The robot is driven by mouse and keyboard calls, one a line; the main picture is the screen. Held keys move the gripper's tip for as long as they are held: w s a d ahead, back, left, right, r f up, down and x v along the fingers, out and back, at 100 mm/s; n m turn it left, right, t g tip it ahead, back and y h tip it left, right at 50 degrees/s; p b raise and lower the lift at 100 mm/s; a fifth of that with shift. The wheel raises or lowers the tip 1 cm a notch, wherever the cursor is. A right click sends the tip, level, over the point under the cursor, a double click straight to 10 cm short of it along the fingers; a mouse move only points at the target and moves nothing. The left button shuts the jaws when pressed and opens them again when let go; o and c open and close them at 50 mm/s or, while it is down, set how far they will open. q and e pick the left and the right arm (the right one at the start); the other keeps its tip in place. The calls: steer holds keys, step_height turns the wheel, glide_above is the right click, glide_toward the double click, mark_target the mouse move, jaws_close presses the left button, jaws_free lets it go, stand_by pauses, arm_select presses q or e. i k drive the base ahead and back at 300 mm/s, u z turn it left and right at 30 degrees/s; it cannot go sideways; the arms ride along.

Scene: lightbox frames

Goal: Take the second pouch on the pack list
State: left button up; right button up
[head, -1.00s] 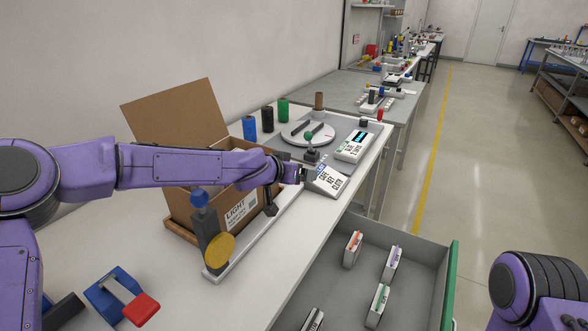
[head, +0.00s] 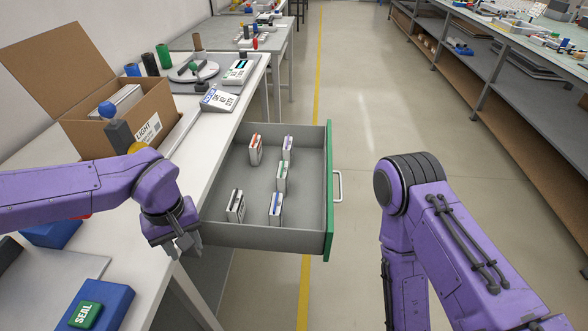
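Several upright pouches with coloured top bands stand in the open drawer (head: 239,237). An orange-banded pouch (head: 255,150) and a purple-banded pouch (head: 287,148) are at the back. A green-banded pouch (head: 281,177) is in the middle. A dark-banded pouch (head: 235,206) and a blue-banded pouch (head: 276,209) are near the front. A tilted card with printed lines (head: 219,100) stands on the bench beyond the drawer; its text is too small to read surely. My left gripper (head: 183,250) is empty and its fingers look apart, left of the drawer's front-left corner. My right gripper is out of view.
An open cardboard box (head: 158,118) marked LIGHT stands on the bench (head: 75,268) with pale items inside. A blue block with a green SEAL button (head: 86,315) is at the lower left. A device with a screen (head: 238,72) stands behind the card. The floor right of the drawer is clear.

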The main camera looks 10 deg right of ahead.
mark_target(288, 149)
steer(key=k, duration=0.25)
steer(key=z, duration=1.25)
steer(key=i, duration=3.45)
steer(key=u, duration=3.1)
